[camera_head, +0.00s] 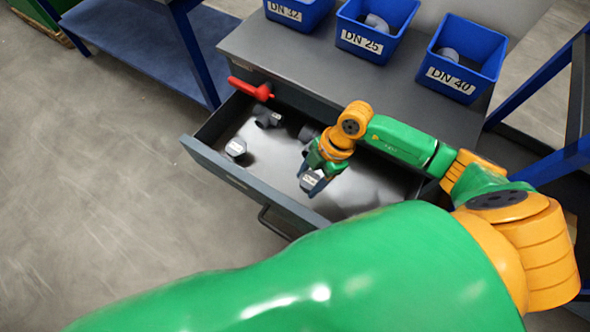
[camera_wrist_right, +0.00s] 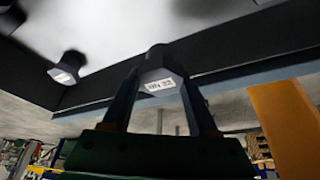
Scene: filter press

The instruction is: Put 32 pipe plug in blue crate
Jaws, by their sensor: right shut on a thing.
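My right gripper (camera_head: 313,180) reaches into the open drawer (camera_head: 262,192) and is shut on a grey pipe plug (camera_head: 310,180) with a white label. In the right wrist view the plug (camera_wrist_right: 161,80) sits between the two fingers, and its label seems to read DN 32. Another labelled grey plug (camera_head: 236,147) stands in the drawer to the left and also shows in the right wrist view (camera_wrist_right: 68,68). The blue crate marked DN 32 (camera_head: 285,14) is on the worktop, cut off by the top edge. My left gripper is not in view.
Blue crates marked DN 25 (camera_head: 362,41) and DN 40 (camera_head: 450,79) stand on the worktop (camera_head: 300,58), each with a grey part inside.

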